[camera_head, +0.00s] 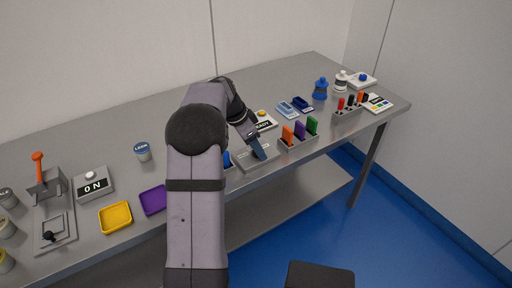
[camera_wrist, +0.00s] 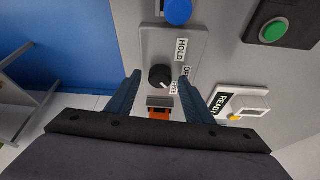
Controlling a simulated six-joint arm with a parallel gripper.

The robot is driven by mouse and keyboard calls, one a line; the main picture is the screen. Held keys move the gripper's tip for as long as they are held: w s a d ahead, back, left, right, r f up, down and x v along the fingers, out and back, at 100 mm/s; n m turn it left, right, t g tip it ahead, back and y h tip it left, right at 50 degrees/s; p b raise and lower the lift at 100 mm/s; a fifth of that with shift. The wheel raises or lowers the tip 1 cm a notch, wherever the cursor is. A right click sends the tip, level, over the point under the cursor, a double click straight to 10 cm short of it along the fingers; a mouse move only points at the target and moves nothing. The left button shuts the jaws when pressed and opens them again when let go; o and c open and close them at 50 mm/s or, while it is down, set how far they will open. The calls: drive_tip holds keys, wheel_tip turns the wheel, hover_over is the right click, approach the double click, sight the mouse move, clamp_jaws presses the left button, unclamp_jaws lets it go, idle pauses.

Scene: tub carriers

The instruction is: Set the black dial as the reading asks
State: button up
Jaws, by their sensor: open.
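The black dial (camera_wrist: 159,77) sits on a grey plate (camera_wrist: 190,38) in the wrist view, and its white mark points to the lower right. Labels stand on the plate to the dial's right: HOLD (camera_wrist: 181,49) reads clearly, while the ones below it are partly hidden by my right finger. A white panel (camera_wrist: 250,97) to the right carries a READY display (camera_wrist: 222,104) and a yellow button. My gripper (camera_wrist: 160,74) is open, one finger on each side of the dial, apart from it as seen. In the head view my gripper (camera_head: 259,153) is over the plate and hides the dial.
A rack with orange, purple and green pieces (camera_head: 299,131) stands just right of the plate. A blue button (camera_wrist: 178,10) and a green button (camera_wrist: 273,32) are nearby. A yellow tray (camera_head: 115,217) and an ON panel (camera_head: 93,184) lie left. The bench's back is clear.

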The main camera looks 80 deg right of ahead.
drive_tip(key=b+v, duration=0.1)
drive_tip(key=v, duration=0.6)
idle(0.4)
drive_tip(key=w+a+n+p, duration=0.1)
drive_tip(key=w+a+n, duration=0.3)
drive_tip(key=w+a, duration=0.3)
drive_tip(key=w+a+f+n+t+p, duration=0.1)
drive_tip(key=w+a+n, duration=0.4)
drive_tip(key=a, duration=0.5)
drive_tip(key=w+a+n+t+y+p, duration=0.1)
drive_tip(key=w+a+n+p, duration=0.1)
drive_tip(key=w+a+n, duration=0.3)
drive_tip(key=shift+w+a+f, duration=0.15)
drive_tip(key=shift+w+a, duration=1.9)
drive_tip(key=shift+w, duration=0.1)
drive_tip(key=s+a+f+n+y+p, duration=0.1)
drive_tip(key=s+a+f+n, duration=0.1)
drive_tip(key=a+n, duration=0.5)
drive_tip(key=s+a+f+n+t+p, duration=0.1)
drive_tip(key=a+n, duration=0.6)
drive_tip(key=a, duration=1.2)
drive_tip(key=shift+s+a+f+y+p, duration=0.15)
drive_tip(key=shift+s+f+y+p, duration=0.35)
drive_tip(key=shift+s, duration=0.7)
